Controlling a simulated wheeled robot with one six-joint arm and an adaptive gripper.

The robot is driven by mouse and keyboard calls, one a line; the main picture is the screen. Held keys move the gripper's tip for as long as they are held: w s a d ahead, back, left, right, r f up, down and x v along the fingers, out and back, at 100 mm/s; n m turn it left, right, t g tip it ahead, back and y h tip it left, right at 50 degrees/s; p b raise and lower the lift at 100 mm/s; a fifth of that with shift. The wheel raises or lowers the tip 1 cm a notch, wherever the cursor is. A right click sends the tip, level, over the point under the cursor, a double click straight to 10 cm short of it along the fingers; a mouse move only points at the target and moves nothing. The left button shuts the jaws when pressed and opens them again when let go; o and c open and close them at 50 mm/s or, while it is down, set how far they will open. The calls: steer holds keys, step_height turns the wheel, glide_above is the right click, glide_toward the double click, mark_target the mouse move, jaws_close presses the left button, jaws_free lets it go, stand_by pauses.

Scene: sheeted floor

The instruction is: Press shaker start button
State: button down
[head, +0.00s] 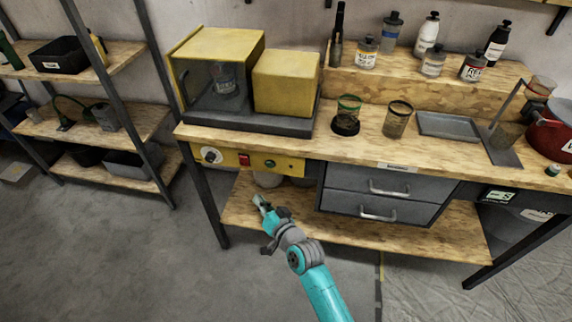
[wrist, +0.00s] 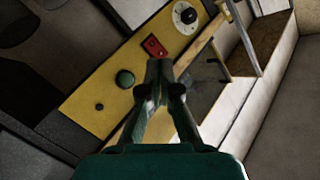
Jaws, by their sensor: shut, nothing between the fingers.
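The shaker (head: 217,75) is a yellow machine with a dark clear-fronted chamber, standing on the left end of the bench. A yellow control panel (head: 228,159) is on the bench front below it. The panel carries a white dial (wrist: 185,16), a red rocker switch (wrist: 154,47), a round green button (wrist: 125,78) and a small black knob (wrist: 99,106). My gripper (head: 260,200) is shut and empty, below and in front of the panel. In the wrist view its fingertips (wrist: 159,66) appear right of the green button and below the red switch. I see no contact.
Grey drawers (head: 385,194) are right of the panel, under the benchtop. A lower wooden shelf (head: 300,222) runs beneath. A bench leg (head: 205,198) stands left of my gripper. Bottles and cups stand on the bench. The floor in front is clear.

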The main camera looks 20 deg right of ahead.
mark_target(270, 165)
steer(key=shift+w+d+r, duration=0.35)
steer(key=shift+w+d, duration=0.15)
steer(key=shift+w, duration=0.05)
steer(key=w+d, duration=0.5)
steer(key=w, duration=0.2)
stand_by(0.4)
steer(key=shift+w+d, duration=0.2)
stand_by(1.2)
steer(key=shift+w+d, duration=0.15)
